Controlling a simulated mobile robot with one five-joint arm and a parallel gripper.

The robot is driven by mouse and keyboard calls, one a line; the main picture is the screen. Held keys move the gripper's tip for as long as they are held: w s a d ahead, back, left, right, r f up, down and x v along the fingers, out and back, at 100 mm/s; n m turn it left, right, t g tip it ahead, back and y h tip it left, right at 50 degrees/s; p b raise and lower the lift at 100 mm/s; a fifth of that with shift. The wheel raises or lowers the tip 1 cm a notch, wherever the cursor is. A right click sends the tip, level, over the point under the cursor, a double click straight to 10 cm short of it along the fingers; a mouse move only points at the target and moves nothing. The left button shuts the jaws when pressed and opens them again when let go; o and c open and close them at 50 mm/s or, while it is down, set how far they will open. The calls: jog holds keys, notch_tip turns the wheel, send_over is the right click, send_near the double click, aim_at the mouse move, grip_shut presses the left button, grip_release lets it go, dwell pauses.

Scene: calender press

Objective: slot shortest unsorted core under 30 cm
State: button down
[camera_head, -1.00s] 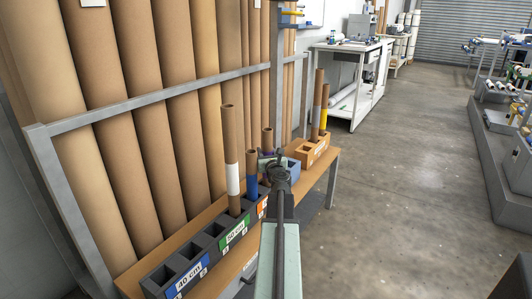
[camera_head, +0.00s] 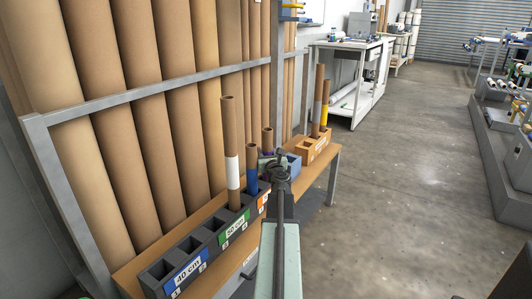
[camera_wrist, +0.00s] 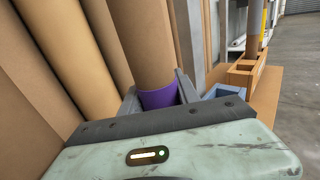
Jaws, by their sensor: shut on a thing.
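My gripper (camera_head: 271,160) is shut on a brown cardboard core with a purple band (camera_wrist: 160,97). The core's upper end (camera_head: 267,137) stands up past the jaws in the head view. Its lower end is hidden by my gripper, so I cannot tell what it rests on. A dark grey slotted rack (camera_head: 158,278) carries a blue "40 cm" label, a green label and an orange label. A tall core with a white band (camera_head: 231,130) and a shorter core with a blue band (camera_head: 252,160) stand in the rack, just left of my gripper.
A blue box (camera_head: 293,161) and a tan wooden holder (camera_head: 303,157) with a grey-banded core (camera_head: 318,95) and a yellow-banded core (camera_head: 325,105) stand beyond my gripper on the wooden bench (camera_head: 331,165). Large tubes behind a metal rail (camera_head: 150,90) line the left.

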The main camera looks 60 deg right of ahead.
jog(key=shift+f+b, duration=0.8)
jog(key=shift+f, duration=0.1)
jog(key=c, duration=0.8)
grip_release()
jog(key=shift+r, duration=0.1)
jog(key=v, duration=0.7)
jog(key=shift+s+a, duration=0.3)
